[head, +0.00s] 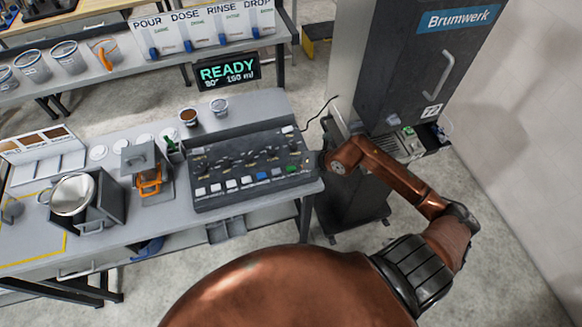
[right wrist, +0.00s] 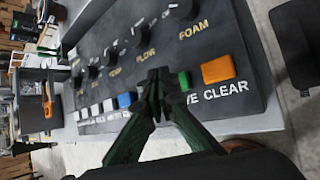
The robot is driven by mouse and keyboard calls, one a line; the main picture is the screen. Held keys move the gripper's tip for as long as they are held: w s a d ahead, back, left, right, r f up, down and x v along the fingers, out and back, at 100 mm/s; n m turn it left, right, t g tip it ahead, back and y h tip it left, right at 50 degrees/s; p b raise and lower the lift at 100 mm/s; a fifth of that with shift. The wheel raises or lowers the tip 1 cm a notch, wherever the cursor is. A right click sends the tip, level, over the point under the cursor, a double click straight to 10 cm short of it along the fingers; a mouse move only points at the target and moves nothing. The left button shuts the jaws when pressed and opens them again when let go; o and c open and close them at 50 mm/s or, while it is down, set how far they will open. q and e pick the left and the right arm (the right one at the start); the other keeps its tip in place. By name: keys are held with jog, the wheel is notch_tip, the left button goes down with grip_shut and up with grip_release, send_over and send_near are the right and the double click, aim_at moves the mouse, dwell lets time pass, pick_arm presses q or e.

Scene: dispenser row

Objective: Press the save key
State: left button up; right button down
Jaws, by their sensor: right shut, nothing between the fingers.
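The control panel (head: 250,165) is a dark sloped box with several knobs and a row of keys. In the right wrist view, a green key (right wrist: 184,79) stands above lettering that ends in "VE", its start hidden by my fingers. An orange key (right wrist: 218,68) marked CLEAR is to its right, and a blue key (right wrist: 124,100) is to the left. My right gripper (right wrist: 156,77) is shut and empty, its tips over the key row just left of the green key. I cannot tell whether they touch. The green key also shows in the head view (head: 292,169). My left gripper is out of view.
A dark Brumwerk cabinet (head: 420,60) stands right of the bench, close to my right arm. Two small cups (head: 219,107) stand behind the panel. An orange-handled device (head: 150,182) and a metal pot (head: 72,194) are to the left. A display (head: 228,71) reads READY.

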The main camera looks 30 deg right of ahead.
aim_at(293, 168)
jog(key=shift+f, duration=0.1)
dwell(0.7)
jog(key=shift+f, duration=0.35)
jog(key=shift+f+b, duration=0.5)
dwell(0.7)
dwell(0.3)
jog(key=shift+r+p, duration=0.75)
jog(key=shift+r, duration=0.2)
notch_tip(293, 168, up, 5)
jog(key=p, duration=0.4)
